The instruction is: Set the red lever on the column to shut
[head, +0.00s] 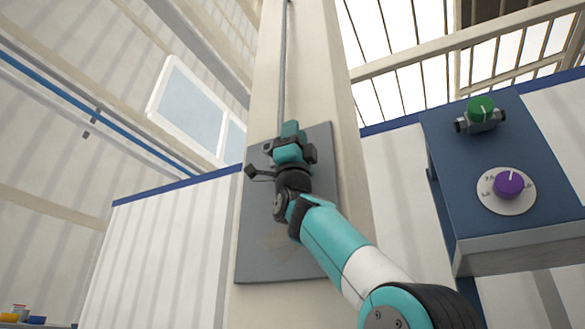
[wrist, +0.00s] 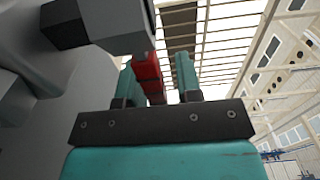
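The red lever (wrist: 147,75) shows in the wrist view, reaching down from a grey valve fitting (wrist: 118,18) at the top. My gripper (wrist: 157,72) has its two teal fingers apart, one on each side of the lever. The lever lies close to the left finger, and a clear gap shows between it and the right finger. I cannot tell whether it touches the left finger. In the head view my gripper (head: 291,133) is in front of the grey plate (head: 258,235) on the column (head: 345,110). There my gripper and wrist hide the lever.
A blue panel (head: 455,150) at the right carries a green knob (head: 481,109) and a purple dial knob (head: 508,184). A thin pipe (head: 283,60) runs up the column. Small colored items stand at the far lower left. Open space lies left of the column.

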